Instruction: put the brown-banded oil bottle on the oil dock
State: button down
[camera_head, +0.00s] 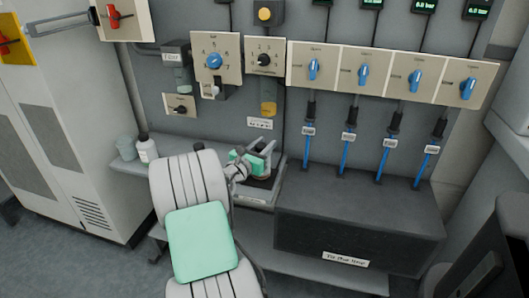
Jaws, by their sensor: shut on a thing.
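My gripper (262,165) is at the end of my white and green arm, low over the grey stand (258,197) at the middle of the bench. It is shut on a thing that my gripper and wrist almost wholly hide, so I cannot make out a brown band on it. A small label (260,124) is on the wall just above this spot. I cannot tell for sure which part is the oil dock, or whether the held thing touches the stand. A white bottle with a dark cap (147,151) stands on the left shelf, with no brown band that I can see.
A grey jar (126,147) stands beside the white bottle. An amber bowl (268,106) hangs on the wall above my gripper. A dark box (355,226) with blue rods stands close on the right. Panels with blue knobs (363,75) line the wall. A tall cabinet (65,120) is at left.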

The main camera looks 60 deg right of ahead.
jog(key=shift+f, duration=0.1)
jog(key=shift+f, duration=0.15)
jog(key=c, duration=1.4)
grip_release()
jog(key=o, duration=0.4)
